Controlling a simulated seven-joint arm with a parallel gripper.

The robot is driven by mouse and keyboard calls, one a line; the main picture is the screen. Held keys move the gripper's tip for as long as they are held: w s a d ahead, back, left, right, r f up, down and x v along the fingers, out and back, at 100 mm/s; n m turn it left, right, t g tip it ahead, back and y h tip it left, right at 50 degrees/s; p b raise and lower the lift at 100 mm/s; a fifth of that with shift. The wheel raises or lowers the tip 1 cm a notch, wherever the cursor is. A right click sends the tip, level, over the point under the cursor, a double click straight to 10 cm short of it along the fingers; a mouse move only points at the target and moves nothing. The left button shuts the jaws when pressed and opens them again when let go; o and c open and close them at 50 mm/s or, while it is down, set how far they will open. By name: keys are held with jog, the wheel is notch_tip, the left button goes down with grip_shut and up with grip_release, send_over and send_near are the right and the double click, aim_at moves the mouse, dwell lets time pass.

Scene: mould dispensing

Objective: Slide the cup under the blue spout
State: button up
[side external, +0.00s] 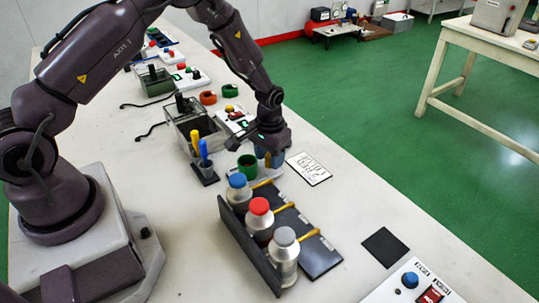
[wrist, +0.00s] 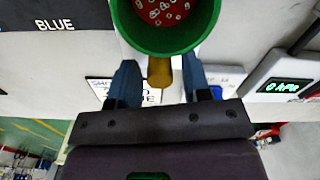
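The green cup (side external: 247,168) stands on the bench just behind the blue-capped bottle (side external: 238,190). In the wrist view the cup (wrist: 128,25) shows a red inside with small whitish pieces and a tan handle (wrist: 158,72). My gripper (side external: 268,160) is low beside the cup. In the wrist view the blue fingers of my gripper (wrist: 157,82) stand on either side of the handle, with gaps visible, so it is open. A yellow spout (side external: 262,183) extends from the blue-capped bottle. A dark panel marked BLUE (wrist: 55,12) lies left of the cup in the wrist view.
Red-capped (side external: 259,216) and grey-capped (side external: 285,255) bottles stand in the same dark rack (side external: 245,245). A pen holder (side external: 204,172) and grey bin (side external: 195,130) are behind. A white card (side external: 309,168) lies right of my gripper. A dark square pad (side external: 385,247) lies nearer the front.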

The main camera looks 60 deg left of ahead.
grip_shut()
jog(key=d, duration=1)
jog(key=shift+o, duration=1)
grip_release()
notch_tip(320, 180, up, 13)
jog(key=shift+s, duration=0.1)
